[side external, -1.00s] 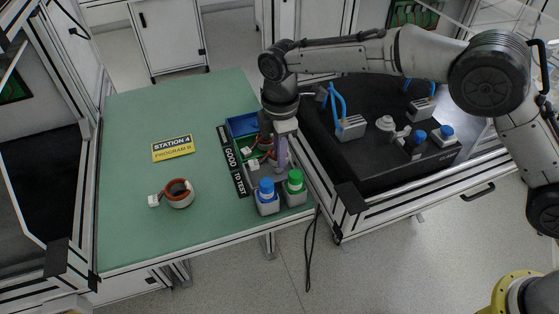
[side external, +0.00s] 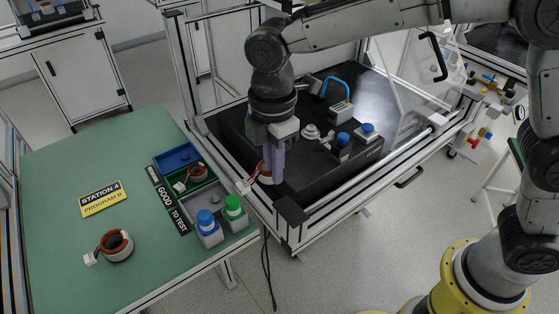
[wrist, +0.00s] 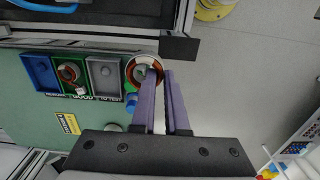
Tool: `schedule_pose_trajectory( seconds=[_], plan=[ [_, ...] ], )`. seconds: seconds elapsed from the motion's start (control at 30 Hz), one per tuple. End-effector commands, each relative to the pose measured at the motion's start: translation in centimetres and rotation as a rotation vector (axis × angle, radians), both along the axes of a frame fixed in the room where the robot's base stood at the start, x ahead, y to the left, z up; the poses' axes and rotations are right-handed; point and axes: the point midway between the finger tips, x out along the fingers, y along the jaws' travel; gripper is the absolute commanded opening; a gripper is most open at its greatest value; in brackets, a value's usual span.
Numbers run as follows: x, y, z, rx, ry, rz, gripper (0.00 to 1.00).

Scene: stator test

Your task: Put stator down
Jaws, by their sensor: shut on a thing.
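My gripper (side external: 272,178) is shut on a stator (side external: 263,174), a ring with copper windings and a white connector on its left. The fingers partly hide it. It hangs near the left edge of the black test bed (side external: 225,126); I cannot tell its height. In the wrist view the held stator (wrist: 130,72) is left of the purple fingertips (wrist: 166,72). A second stator (side external: 197,170) lies in the green bin (side external: 213,181). A third stator (side external: 117,246) lies on the green table (side external: 60,170).
A blue bin (side external: 177,158) and a grey bin (side external: 207,196) flank the green bin. Blue (side external: 206,218) and green (side external: 233,205) buttons stand at the table edge. Fixtures (side external: 340,110) and more buttons (side external: 367,129) occupy the test bed. Its front left is mostly clear.

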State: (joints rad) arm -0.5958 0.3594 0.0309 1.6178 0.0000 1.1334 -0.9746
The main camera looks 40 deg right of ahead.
Motion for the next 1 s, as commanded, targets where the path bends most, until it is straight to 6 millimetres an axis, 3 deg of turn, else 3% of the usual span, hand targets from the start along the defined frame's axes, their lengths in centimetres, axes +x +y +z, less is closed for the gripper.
schedule_pose_trajectory(
  seconds=[0.13,0.27,0.37,0.6,0.8,1.0],
  plan=[
    [0.9,-0.9,0.1,0.000,-0.001,-0.055,0.00],
    [3.9,-3.4,0.0,0.000,-0.001,-0.229,0.00],
    [7.2,-6.9,-0.1,0.000,-0.001,-0.438,0.00],
    [14.0,-17.9,-0.7,0.000,0.000,-0.988,0.00],
    [16.6,-26.2,-1.2,0.000,-0.001,-1.347,0.00],
    [17.3,-30.5,-1.4,0.000,0.000,-1.526,0.00]
  ],
)
